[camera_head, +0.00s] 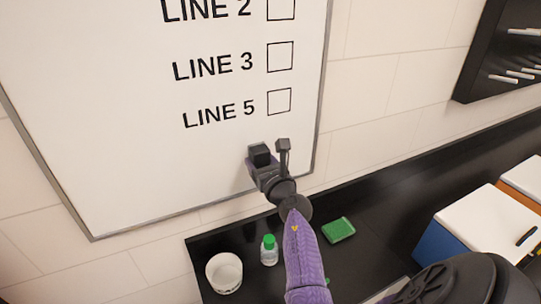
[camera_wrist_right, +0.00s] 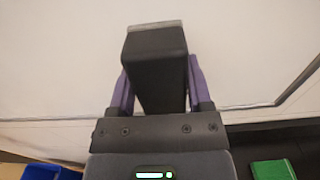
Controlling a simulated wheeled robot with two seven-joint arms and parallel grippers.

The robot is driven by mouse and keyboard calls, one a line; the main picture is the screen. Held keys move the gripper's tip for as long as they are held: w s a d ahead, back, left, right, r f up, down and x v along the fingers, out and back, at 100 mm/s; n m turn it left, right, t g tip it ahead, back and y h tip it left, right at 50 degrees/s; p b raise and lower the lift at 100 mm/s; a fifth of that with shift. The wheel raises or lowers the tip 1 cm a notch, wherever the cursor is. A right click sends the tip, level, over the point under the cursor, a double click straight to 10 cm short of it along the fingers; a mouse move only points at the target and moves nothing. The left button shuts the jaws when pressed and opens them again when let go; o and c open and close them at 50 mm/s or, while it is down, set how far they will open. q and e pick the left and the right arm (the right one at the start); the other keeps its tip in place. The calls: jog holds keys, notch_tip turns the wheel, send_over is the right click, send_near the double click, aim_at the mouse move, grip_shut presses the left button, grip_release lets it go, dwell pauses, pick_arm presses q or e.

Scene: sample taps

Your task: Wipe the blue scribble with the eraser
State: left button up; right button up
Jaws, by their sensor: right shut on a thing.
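The whiteboard (camera_head: 130,130) fills the upper left of the head view, with printed lines "LINE 2", "LINE 3" and "LINE 5" and empty boxes beside them. No blue scribble shows on the visible part of it. My right gripper (camera_head: 270,158) is at the board's lower right, shut on the eraser (camera_head: 259,154), a black block. In the right wrist view the eraser (camera_wrist_right: 155,75) sits between the purple fingers, its grey far end toward the white board. Whether it touches the board I cannot tell. My left gripper is not in view.
Below the board is a black counter (camera_head: 375,200) with a white cup (camera_head: 224,272), a green-capped bottle (camera_head: 269,250) and a green sponge (camera_head: 338,230). A blue box with a white lid (camera_head: 490,222) stands at right. A black rack (camera_head: 500,60) hangs at upper right.

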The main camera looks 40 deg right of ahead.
jog(key=shift+a, duration=0.1)
jog(key=shift+s, duration=0.1)
jog(key=p+v, duration=0.2)
jog(key=v, duration=0.3)
jog(key=shift+s+a, duration=0.15)
jog(key=shift+s, duration=0.2)
jog(key=v, duration=0.3)
dwell(0.6)
